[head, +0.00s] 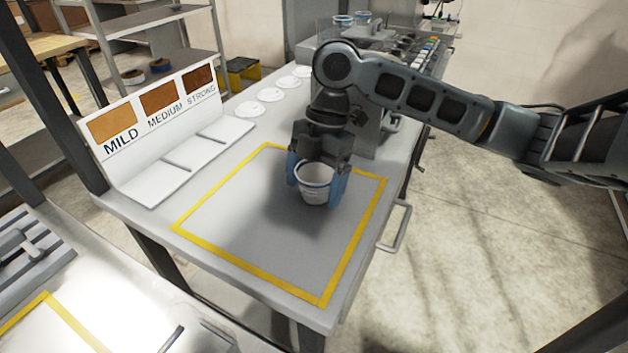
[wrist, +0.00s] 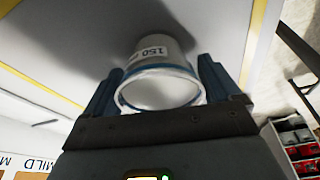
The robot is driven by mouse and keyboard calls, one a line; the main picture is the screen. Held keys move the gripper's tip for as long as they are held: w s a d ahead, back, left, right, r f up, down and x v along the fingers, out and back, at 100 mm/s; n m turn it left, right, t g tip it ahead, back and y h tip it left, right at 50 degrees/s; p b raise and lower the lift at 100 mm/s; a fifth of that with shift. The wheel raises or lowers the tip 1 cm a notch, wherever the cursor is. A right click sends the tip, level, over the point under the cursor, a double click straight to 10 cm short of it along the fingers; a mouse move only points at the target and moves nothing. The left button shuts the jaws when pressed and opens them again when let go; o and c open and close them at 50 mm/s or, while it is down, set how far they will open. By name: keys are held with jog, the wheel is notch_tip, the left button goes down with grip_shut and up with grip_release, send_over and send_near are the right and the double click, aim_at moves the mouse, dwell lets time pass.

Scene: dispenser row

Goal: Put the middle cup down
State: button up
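A white cup (head: 314,184) with a blue band near its rim is between the blue fingers of my gripper (head: 316,182), inside the yellow-outlined square on the grey table (head: 240,215). In the wrist view the cup (wrist: 158,75) shows its open mouth and the marking "150". The gripper (wrist: 160,92) has one finger on each side of the cup and appears shut on it. The cup is upright, and a shadow lies beside it. I cannot tell whether its base touches the table.
A sign board (head: 155,110) reads MILD, MEDIUM, STRONG, with a divided white tray (head: 180,165) before it. Several white discs (head: 251,108) line the table's back left. Two more cups (head: 362,17) stand on a machine behind. The yellow square is otherwise clear.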

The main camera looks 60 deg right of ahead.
jog(key=shift+o, duration=0.7)
jog(key=shift+r, duration=0.1)
jog(key=shift+r, duration=0.2)
jog(key=v, duration=1.1)
jog(key=shift+r, duration=0.35)
